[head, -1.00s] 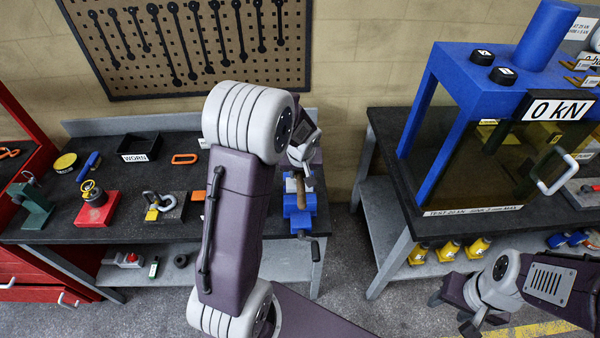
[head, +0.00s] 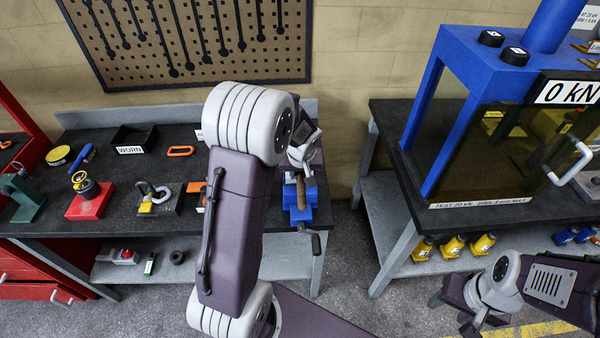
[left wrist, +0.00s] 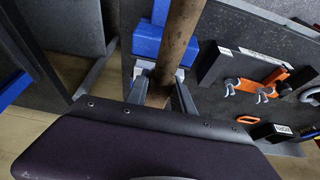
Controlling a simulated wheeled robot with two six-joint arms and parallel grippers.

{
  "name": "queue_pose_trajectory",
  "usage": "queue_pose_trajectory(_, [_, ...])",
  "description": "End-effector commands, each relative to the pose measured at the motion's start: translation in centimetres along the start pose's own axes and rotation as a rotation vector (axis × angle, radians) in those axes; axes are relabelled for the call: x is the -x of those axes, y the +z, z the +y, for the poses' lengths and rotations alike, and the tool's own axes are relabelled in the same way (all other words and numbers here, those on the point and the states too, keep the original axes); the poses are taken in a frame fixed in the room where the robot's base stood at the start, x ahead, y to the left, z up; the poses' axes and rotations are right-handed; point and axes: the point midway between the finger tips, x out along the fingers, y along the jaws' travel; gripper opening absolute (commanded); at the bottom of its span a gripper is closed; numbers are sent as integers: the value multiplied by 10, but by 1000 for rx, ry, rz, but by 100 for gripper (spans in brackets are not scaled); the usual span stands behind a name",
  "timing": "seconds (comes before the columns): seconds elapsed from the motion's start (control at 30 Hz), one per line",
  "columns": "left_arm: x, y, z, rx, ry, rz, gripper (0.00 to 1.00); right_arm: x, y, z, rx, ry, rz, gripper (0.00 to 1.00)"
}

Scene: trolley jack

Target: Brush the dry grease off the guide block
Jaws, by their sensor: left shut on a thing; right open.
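My left gripper (head: 304,166) is at the blue vise (head: 308,214) on the right end of the left bench, partly behind my own arm. It is shut on a brown, wooden-looking bar (head: 301,193), which lies over the vise. In the left wrist view the bar (left wrist: 178,38) runs up from between the fingers (left wrist: 160,92), with the blue vise (left wrist: 146,40) beside and under it. I cannot make out bristles, grease or a distinct guide block; the working end is hidden or out of view. My right gripper (head: 472,322) is open and empty at the lower right.
On the bench stand a black WORN bin (head: 133,138), a red block (head: 90,200), a grey plate with a shackle (head: 158,199) and an orange link (head: 181,151). The blue press (head: 440,110) stands on the right bench. A floor gap separates the benches.

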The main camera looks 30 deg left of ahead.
Motion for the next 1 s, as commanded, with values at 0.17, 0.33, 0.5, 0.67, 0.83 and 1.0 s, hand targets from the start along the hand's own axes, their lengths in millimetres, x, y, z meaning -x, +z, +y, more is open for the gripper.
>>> queue_pose_trajectory(0.17, [-2,0,0,0,0,1,0,-2,0,0,0,0,0,51])
queue_pose_trajectory(0.33, [-4,1,0,0,0,1,0,-5,0,0,0,0,0,51])
queue_pose_trajectory(0.5, [-6,2,0,0,0,1,0,-8,1,0,0,0,0,51])
queue_pose_trajectory(0.67, [-8,3,0,0,0,1,0,-10,1,0,0,0,0,51])
queue_pose_trajectory(0.83, [-10,4,0,0,0,1,0,-12,1,0,0,0,0,51])
queue_pose_trajectory(1.0, [-11,4,0,0,0,1,0,-13,1,0,0,0,0,51])
